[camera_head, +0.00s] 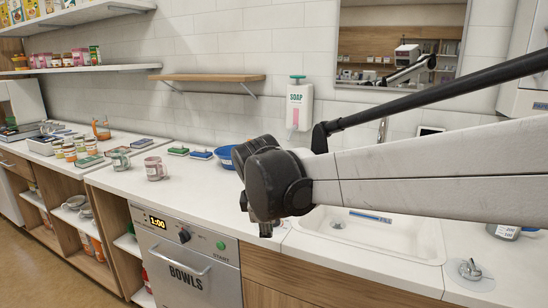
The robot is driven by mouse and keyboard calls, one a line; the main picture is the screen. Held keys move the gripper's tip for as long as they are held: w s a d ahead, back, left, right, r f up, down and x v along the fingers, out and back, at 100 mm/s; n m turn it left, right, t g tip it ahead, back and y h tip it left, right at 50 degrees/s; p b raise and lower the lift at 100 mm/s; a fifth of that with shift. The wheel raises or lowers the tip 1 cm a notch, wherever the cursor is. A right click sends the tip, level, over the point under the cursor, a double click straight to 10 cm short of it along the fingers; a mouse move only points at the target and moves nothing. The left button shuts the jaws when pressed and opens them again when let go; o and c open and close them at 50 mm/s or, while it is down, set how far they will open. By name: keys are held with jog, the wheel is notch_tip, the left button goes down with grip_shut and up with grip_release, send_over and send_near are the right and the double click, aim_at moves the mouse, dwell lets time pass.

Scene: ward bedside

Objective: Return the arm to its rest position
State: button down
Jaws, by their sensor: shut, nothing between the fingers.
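My arm reaches in from the right edge, across the sink, to a large black joint in the middle of the view. The joint hides most of my gripper (265,230). Only a small dark part of it shows below the joint, over the counter's front edge near the dishwasher. The gripper is shut, and nothing is seen held in it.
The white counter (125,183) carries mugs (155,168), jars and a blue bowl (225,155) close behind my joint. A sink (370,236) lies under my arm. The dishwasher (185,262) is below. A soap dispenser (299,103) and mirror (398,45) are on the wall.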

jog(key=s+d+m+t+p, duration=0.2)
jog(key=s+d+m+p, duration=0.1)
jog(key=s+d+m, duration=1.4)
jog(key=s+d, duration=0.4)
jog(key=s, duration=0.1)
jog(key=shift+s+d+r+y+p, duration=0.2)
jog(key=shift+d+r+y+p, duration=0.1)
jog(key=shift+d, duration=0.05)
